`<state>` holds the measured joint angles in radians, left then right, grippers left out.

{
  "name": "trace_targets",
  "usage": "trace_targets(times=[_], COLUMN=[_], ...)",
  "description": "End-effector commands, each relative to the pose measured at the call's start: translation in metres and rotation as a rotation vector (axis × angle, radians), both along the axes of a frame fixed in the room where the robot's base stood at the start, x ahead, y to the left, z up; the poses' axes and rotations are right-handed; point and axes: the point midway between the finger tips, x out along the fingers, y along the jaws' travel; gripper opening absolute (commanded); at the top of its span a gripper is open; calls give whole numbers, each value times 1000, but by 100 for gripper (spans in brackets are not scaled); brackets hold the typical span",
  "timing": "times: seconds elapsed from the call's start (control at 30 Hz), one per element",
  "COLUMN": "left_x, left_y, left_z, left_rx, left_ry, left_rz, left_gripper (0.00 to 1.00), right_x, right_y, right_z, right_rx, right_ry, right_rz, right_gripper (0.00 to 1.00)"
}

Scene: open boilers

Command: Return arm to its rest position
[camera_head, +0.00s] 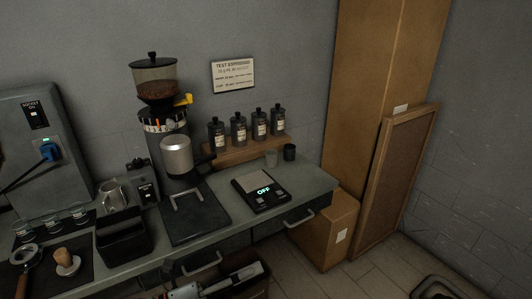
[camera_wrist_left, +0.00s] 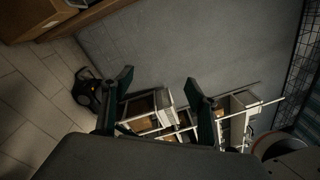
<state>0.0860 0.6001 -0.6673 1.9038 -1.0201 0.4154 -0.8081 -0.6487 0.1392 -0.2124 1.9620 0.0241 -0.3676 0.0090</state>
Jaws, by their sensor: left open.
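My left gripper (camera_head: 249,272) is low at the bottom of the head view, in front of and below the counter's front edge. Part of my pale left arm (camera_head: 188,291) shows beside it, cut by the picture's lower edge. In the left wrist view the two dark fingers of my left gripper (camera_wrist_left: 159,77) stand well apart, with nothing between them. They face the floor, a grey wall and white-framed shelving (camera_wrist_left: 150,108) behind them. My right gripper shows in neither view.
The counter (camera_head: 312,180) bears a coffee grinder (camera_head: 165,120), a scale (camera_head: 262,190) reading OFF and a black box (camera_head: 123,235). Drawer handles (camera_head: 203,262) stick out at its front near my left arm. A cardboard box (camera_head: 325,235) stands right of the counter. Floor (camera_head: 365,275) shows at lower right.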

Motion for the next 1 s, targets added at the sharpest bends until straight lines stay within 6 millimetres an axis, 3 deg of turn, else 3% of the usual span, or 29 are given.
trace_targets(times=[0.27, 0.47, 0.6, 0.93, 1.0], left_x=[8, -18, -49, -129, -125], left_y=[98, 173, 218, 286, 269], left_z=[-74, -143, -187, -256, -255], left_rx=[-321, -537, -665, -878, -937], left_ry=[584, 958, 1167, 1489, 1503], left_rz=[373, 647, 823, 1138, 1123], left_gripper=[59, 59, 59, 59, 59], right_x=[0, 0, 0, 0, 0], right_y=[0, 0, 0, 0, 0], right_z=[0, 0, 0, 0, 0], right_rx=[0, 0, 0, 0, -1], right_ry=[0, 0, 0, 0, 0], right_rz=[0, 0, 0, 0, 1], right_gripper=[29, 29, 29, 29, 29])
